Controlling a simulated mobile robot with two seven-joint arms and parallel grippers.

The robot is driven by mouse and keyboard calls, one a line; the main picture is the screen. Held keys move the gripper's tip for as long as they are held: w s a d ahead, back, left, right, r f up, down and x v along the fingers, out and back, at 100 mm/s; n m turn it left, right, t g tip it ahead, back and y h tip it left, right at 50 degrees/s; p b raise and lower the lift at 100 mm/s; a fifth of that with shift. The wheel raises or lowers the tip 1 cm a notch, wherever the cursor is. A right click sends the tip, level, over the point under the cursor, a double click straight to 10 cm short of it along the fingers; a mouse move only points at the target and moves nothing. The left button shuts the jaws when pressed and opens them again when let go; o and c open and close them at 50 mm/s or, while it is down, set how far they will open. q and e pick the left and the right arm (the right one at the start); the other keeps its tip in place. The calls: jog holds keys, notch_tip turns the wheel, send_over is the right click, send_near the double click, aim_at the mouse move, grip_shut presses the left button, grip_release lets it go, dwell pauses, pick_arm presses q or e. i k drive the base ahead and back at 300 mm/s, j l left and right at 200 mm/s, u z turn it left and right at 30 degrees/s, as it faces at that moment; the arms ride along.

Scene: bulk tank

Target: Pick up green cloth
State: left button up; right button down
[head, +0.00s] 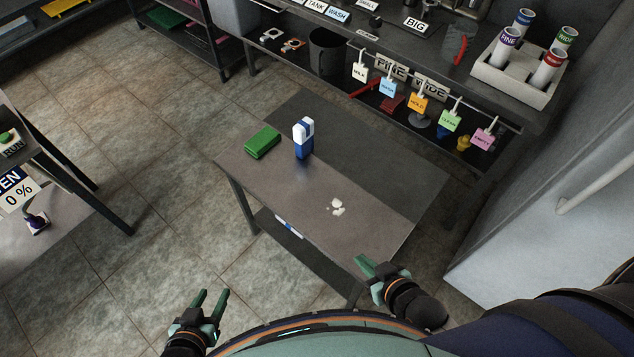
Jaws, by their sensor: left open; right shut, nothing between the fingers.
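A folded green cloth (262,142) lies flat on the far left part of a small grey metal table (340,228). My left gripper (212,300) is open and empty, low in the view, over the floor to the left of the table's near end and well apart from the cloth. My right gripper (364,264) is shut and empty, near the table's near edge, also apart from the cloth.
A blue and white carton (303,138) stands upright just right of the cloth. Behind is a counter with hanging coloured tags (419,102) and a holder (515,75) with several tubes. A side table (60,215) stands left.

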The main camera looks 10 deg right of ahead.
aim_at(260, 141)
jog(key=j+z, duration=0.1)
jog(key=z, duration=0.75)
jog(key=i+j+z, duration=0.1)
jog(key=j+z, duration=0.6)
jog(key=j, duration=0.15)
jog(key=j+z, duration=0.1)
jog(key=j, duration=0.6)
jog(key=k+j+z, duration=0.1)
jog(key=j, duration=0.55)
